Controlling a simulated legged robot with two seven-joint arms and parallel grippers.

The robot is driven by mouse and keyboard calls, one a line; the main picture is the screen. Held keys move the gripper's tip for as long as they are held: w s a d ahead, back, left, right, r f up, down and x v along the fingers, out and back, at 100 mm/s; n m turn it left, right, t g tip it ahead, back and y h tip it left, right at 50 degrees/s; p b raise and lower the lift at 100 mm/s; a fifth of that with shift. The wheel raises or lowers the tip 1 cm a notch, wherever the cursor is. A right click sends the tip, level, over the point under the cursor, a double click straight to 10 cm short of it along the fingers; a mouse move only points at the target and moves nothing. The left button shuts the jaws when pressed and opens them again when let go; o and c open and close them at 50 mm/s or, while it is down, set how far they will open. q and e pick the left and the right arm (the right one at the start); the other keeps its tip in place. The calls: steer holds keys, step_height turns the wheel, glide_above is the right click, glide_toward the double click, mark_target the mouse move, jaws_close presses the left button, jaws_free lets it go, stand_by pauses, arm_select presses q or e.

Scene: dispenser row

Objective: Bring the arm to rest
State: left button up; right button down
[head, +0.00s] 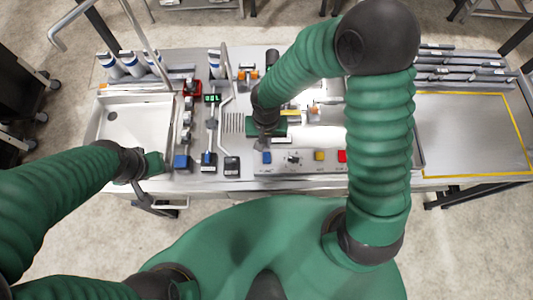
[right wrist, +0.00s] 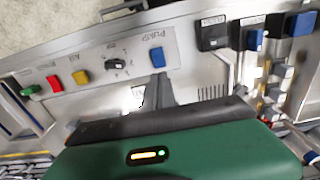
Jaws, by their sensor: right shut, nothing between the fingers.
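My right gripper (right wrist: 160,88) is shut and empty in the right wrist view. Its dark fingers point toward the control panel's blue button, and I cannot tell whether they touch anything. My right arm arches over the bench from the right. My left gripper (head: 150,166) is at the bench's front left, by the sink corner.
The control panel (head: 305,160) carries a blue button (right wrist: 158,57), a knob (right wrist: 116,64), a yellow button (right wrist: 82,77) and a red button (right wrist: 55,83). A white sink (head: 97,118) is at left. A yellow-outlined area (head: 470,135) at right is clear. Striped cylinders (head: 131,64) stand behind the sink.

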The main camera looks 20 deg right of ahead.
stand_by(0.3)
steer(key=shift+n+t, duration=0.6)
steer(key=shift+n, duration=0.2)
steer(key=d+b, duration=0.1)
steer(key=b, duration=0.1)
steer(key=d+f+b, duration=0.1)
steer(key=d+b, duration=0.1)
steer(key=b, duration=0.1)
steer(key=s+d+f+b, duration=0.1)
steer(key=d+b, duration=0.1)
steer(key=shift+s+d+b, duration=0.1)
steer(key=shift+b, duration=0.2)
steer(key=shift+n+t, duration=0.7)
steer(key=s+d+b, duration=0.1)
steer(key=b, duration=0.1)
steer(key=s+d+b, duration=0.1)
steer(key=d+b, duration=0.1)
steer(key=shift+s+d+r, duration=0.15)
steer(key=shift+s+r, duration=0.2)
steer(key=shift+s, duration=0.05)
steer(key=shift+r, duration=0.2)
steer(key=shift+w, duration=0.2)
steer(key=shift+s, duration=0.15)
